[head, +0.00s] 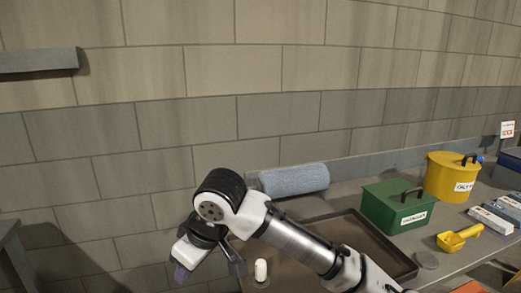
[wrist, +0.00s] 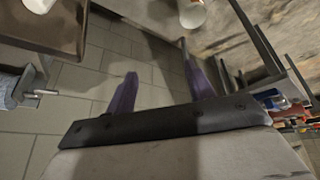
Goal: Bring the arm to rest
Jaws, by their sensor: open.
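My arm reaches in from the lower right in the head view, bends at a dark joint, and ends in my gripper (head: 181,272), which hangs at the left beside the bench. In the wrist view my gripper (wrist: 160,88) shows two purple fingers set well apart, with nothing between them. Beyond the fingers is tiled floor. The gripper touches nothing that I can see.
The bench holds a dark tray (head: 398,258), a green box (head: 385,208), a yellow bin (head: 447,180), a yellow scoop (head: 452,241) and a blue-grey roll (head: 294,180). A small white cylinder (head: 261,270) stands near my arm. A wall shelf (head: 38,61) is upper left.

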